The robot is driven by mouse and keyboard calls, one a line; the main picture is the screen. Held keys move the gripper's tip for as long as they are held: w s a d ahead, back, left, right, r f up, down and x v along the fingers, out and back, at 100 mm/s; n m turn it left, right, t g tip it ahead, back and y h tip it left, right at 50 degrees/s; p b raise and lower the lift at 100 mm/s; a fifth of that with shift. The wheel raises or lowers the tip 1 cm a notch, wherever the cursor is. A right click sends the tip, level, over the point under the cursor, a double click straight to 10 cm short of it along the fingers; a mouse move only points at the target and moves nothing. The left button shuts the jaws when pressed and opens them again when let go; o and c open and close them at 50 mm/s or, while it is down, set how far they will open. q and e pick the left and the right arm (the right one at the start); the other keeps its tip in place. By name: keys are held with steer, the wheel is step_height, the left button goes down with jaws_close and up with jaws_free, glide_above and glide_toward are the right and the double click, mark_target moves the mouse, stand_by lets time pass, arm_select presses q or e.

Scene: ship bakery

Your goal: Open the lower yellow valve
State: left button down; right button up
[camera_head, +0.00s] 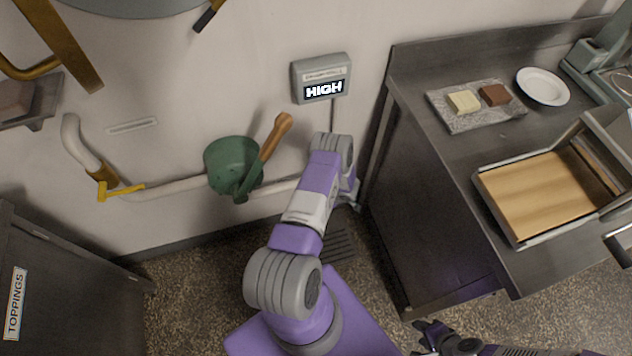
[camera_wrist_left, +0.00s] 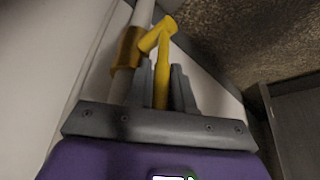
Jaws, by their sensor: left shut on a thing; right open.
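In the left wrist view, a yellow valve handle (camera_wrist_left: 162,82) stands between the two dark fingers of my left gripper (camera_wrist_left: 153,72), which is shut on it. The handle joins a brass-coloured fitting (camera_wrist_left: 130,47) on a pale pipe. In the head view, my left arm reaches toward the wall, and its gripper and the held handle are hidden behind it. Another view of a yellow valve handle (camera_head: 122,190) shows on the pale wall pipe at the left, with no gripper near it; I cannot tell which valve is held. My right gripper (camera_head: 432,338) is open and empty at the bottom.
A green round vessel (camera_head: 225,160) with a wooden-handled tool hangs before the pipe. A grey box (camera_head: 321,78) reading HIGH is on the wall. A steel counter (camera_head: 450,157) at right holds a wooden board in a frame. A dark TOPPINGS cabinet (camera_head: 70,290) stands at lower left.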

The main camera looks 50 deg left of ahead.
arm_select(q)
steer(key=shift+d+r, duration=0.1)
steer(key=shift+r, duration=0.05)
steer(key=shift+s, duration=0.1)
steer(key=c, duration=1.1)
jaws_free()
steer(key=p+v, duration=0.3)
steer(key=v, duration=0.4)
steer(key=shift+r, duration=0.25)
steer(key=shift+d, duration=0.15)
